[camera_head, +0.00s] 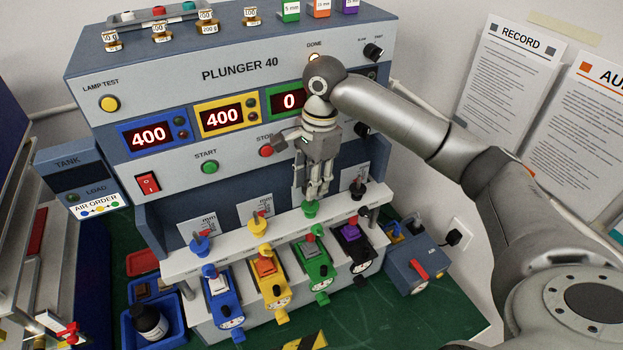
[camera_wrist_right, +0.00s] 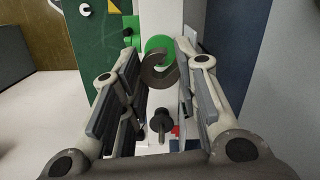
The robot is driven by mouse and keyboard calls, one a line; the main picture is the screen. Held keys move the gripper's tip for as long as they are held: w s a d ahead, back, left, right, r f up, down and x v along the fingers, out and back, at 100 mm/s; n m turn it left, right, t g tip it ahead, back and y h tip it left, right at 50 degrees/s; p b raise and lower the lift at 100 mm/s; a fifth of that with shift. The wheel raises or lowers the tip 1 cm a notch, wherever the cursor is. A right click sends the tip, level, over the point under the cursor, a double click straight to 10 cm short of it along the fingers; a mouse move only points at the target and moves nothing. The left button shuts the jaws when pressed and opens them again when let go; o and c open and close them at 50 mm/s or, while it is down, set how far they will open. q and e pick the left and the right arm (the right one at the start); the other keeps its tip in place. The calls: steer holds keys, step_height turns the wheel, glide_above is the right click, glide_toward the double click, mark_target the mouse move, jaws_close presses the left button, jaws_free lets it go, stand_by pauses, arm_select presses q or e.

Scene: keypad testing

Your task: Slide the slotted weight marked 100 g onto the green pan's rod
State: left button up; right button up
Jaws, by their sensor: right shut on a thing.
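My right gripper (camera_head: 314,192) points down just above the green pan (camera_head: 310,208) in the head view. It is shut on a dark slotted weight (camera_wrist_right: 158,72), which shows as a C-shaped disc between the fingers in the wrist view. Its marking cannot be read there. The green pan (camera_wrist_right: 158,43) shows partly behind and under the weight. I cannot tell whether the rod is in the slot or whether the weight touches the pan. The fingers hide the weight in the head view. My left gripper is not in view.
The blue pan (camera_head: 199,245), yellow pan (camera_head: 260,226) and black pan (camera_head: 357,191) stand along the white ledge. The black pan also shows in the wrist view (camera_wrist_right: 161,122). Several labelled weights (camera_head: 162,33) sit on top of the panel. The green display (camera_head: 288,101) reads 0.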

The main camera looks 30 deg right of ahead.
steer(key=shift+s+f, duration=0.1)
steer(key=shift+f, duration=0.6)
steer(key=shift+f, duration=0.35)
steer(key=shift+f, duration=0.3)
steer(key=o, duration=1.1)
steer(key=shift+s+r, duration=0.1)
steer(key=shift+w+r, duration=0.2)
steer(key=shift+r, duration=0.25)
steer(key=r, duration=0.3)
steer(key=d+r, duration=0.1)
steer(key=r, duration=0.6)
steer(key=shift+s+d+r, duration=0.15)
steer(key=shift+d+r, duration=0.05)
steer(key=shift+r, duration=0.2)
